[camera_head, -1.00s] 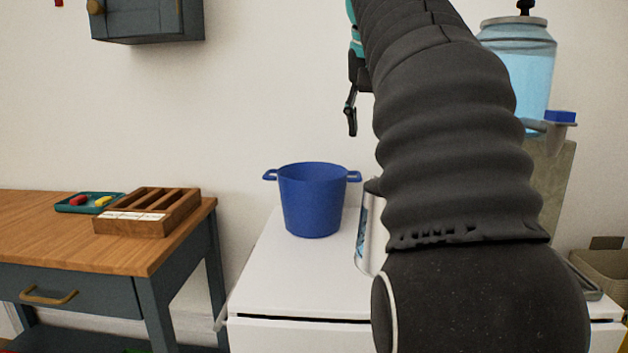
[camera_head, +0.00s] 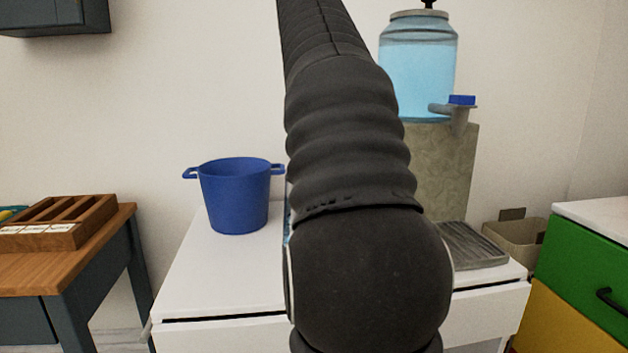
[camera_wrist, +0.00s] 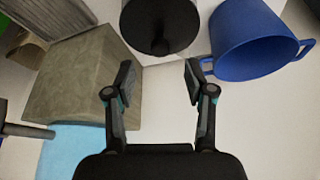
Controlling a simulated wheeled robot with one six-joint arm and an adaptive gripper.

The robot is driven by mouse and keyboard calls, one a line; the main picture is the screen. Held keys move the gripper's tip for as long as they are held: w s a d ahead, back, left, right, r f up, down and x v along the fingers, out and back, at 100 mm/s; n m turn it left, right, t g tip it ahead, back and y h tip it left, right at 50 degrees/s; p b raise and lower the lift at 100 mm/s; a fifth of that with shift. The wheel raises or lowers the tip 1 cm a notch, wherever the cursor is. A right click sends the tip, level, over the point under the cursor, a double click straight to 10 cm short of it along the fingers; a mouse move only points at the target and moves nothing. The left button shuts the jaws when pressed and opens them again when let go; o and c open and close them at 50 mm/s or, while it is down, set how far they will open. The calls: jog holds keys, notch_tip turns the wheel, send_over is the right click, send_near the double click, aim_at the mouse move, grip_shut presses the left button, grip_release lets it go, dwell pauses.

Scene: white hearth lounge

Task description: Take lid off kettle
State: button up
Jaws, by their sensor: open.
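In the wrist view a round dark lid with a knob (camera_wrist: 160,46) shows at the top centre, which I take to be the kettle's lid (camera_wrist: 140,28). My gripper (camera_wrist: 156,82) is open and empty, its two fingers apart just below the lid in the picture. The fingers do not appear to touch it. In the head view my arm hides nearly all of the kettle, and my gripper is out of the picture.
A blue pot (camera_head: 236,195) stands on the white cabinet (camera_head: 190,275), close by the lid in the wrist view (camera_wrist: 250,45). A water dispenser (camera_head: 418,65) on a stone-like block (camera_head: 445,165) stands right. A wooden table (camera_head: 95,250) is left, green drawers (camera_head: 590,260) far right.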

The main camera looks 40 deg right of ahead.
jog(key=shift+b+x, duration=0.95)
jog(key=shift+x, duration=2.15)
jog(key=shift+s, duration=0.1)
grip_shut()
